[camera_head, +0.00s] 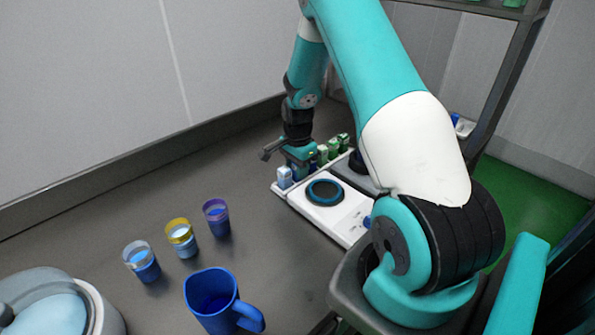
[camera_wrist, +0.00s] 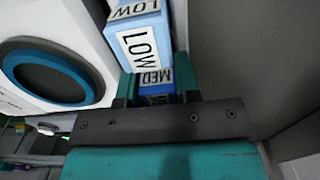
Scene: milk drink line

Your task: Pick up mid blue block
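The mid blue block (camera_wrist: 157,80), labelled MED, stands between the two teal fingers of my gripper (camera_wrist: 156,88) in the wrist view. The fingers flank it closely on both sides; whether they press on it cannot be told. Its lower part is hidden by the gripper's dark bar. A lighter blue block labelled LOW (camera_wrist: 138,40) stands beside it, just beyond the fingertips. In the head view my gripper (camera_head: 298,160) is down at the row of blocks by the white machine and hides the mid blue block.
The white machine (camera_head: 347,232) has a dark round plate with a blue ring (camera_head: 325,192). Several green blocks (camera_head: 333,149) stand right of my gripper. Three small cups (camera_head: 183,238) and a blue mug (camera_head: 212,305) stand on the grey counter, which is clear behind the cups.

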